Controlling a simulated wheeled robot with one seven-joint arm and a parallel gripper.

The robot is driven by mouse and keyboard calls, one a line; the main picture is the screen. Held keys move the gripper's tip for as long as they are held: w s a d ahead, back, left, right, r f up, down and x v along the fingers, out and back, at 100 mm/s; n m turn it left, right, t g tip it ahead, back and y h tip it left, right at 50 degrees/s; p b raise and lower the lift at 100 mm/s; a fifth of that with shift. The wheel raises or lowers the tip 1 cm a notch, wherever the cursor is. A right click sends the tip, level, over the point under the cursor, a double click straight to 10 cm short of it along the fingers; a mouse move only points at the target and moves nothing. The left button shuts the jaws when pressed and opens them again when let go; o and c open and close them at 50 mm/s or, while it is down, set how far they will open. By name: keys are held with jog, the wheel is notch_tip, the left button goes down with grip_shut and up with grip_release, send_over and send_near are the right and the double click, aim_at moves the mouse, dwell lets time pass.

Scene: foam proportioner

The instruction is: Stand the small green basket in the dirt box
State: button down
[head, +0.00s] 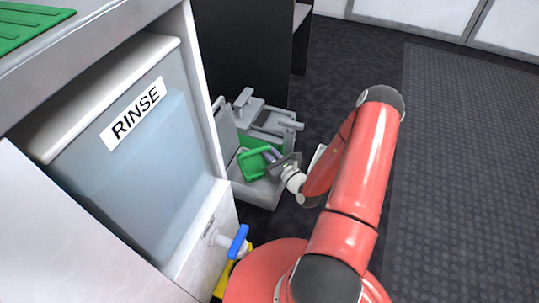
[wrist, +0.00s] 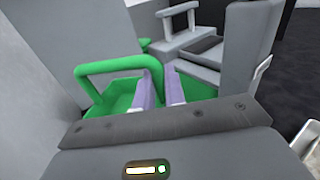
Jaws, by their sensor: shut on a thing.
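The small green basket (head: 252,165) is down at the grey box (head: 262,192) on the floor, beside the cabinet. In the wrist view the basket (wrist: 115,98) shows its green handle arching up on the left and its green body behind my fingers. My gripper (head: 274,156) reaches down over the basket from the right. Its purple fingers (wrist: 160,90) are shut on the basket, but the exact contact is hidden. The basket appears within the grey box's walls; whether it touches the bottom cannot be seen.
A clear tank labelled RINSE (head: 150,140) stands in the cabinet at left, with a blue-handled tap (head: 238,242) below. A grey piece with a handle (head: 270,120) lies behind the basket. A dark panel (head: 245,50) stands farther back. The floor at right is clear.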

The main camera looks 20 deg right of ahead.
jog(key=shift+f, duration=0.3)
jog(key=shift+f, duration=0.3)
jog(key=c, duration=1.5)
grip_release()
